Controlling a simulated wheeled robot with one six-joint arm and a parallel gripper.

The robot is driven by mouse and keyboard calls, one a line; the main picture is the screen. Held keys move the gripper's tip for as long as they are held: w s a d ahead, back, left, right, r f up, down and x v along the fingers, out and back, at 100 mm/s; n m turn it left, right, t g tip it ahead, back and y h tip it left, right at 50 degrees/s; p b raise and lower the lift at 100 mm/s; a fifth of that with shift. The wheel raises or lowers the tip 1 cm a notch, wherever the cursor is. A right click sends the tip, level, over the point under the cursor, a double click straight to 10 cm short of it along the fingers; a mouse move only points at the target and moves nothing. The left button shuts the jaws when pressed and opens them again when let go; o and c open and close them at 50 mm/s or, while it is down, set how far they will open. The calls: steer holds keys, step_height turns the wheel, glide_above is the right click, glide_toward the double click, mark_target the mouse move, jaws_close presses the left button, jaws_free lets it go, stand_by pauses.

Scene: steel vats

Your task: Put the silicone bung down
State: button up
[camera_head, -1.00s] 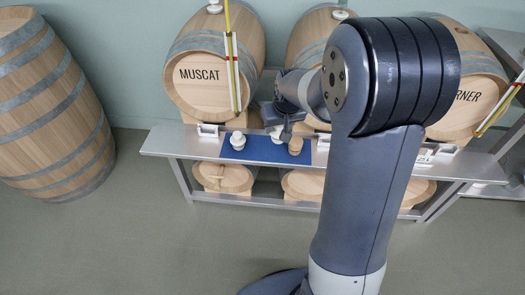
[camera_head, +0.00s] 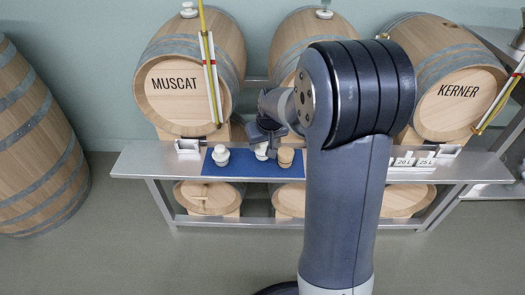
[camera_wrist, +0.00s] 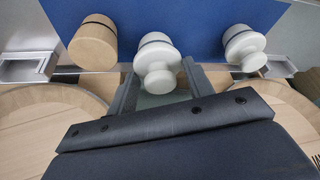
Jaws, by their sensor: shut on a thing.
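The silicone bung is a white stopper with a round knob (camera_wrist: 160,62) in the middle of the wrist view. It also shows in the head view (camera_head: 262,152), partly hidden by my gripper. My gripper (camera_wrist: 160,82) is shut on its knob, one finger on each side. The bung is over the blue mat (camera_head: 236,170), between a second white bung (camera_head: 221,156) on the left and a tan cork-like bung (camera_head: 285,158) on the right. I cannot tell whether it touches the mat.
The mat lies on a steel bench (camera_head: 150,162) before the barrels marked MUSCAT (camera_head: 174,100) and KERNER (camera_head: 460,105). A small metal holder (camera_head: 187,146) stands left of the mat. A large barrel (camera_head: 35,150) stands on the floor at left.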

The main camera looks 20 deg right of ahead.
steer(key=shift+f, duration=1.25)
steer(key=shift+f, duration=0.1)
steer(key=o, duration=1.1)
steer(key=shift+r, duration=0.2)
steer(key=p+v, duration=0.2)
steer(key=v, duration=0.9)
steer(key=shift+s+r, duration=0.25)
steer(key=shift+r, duration=0.1)
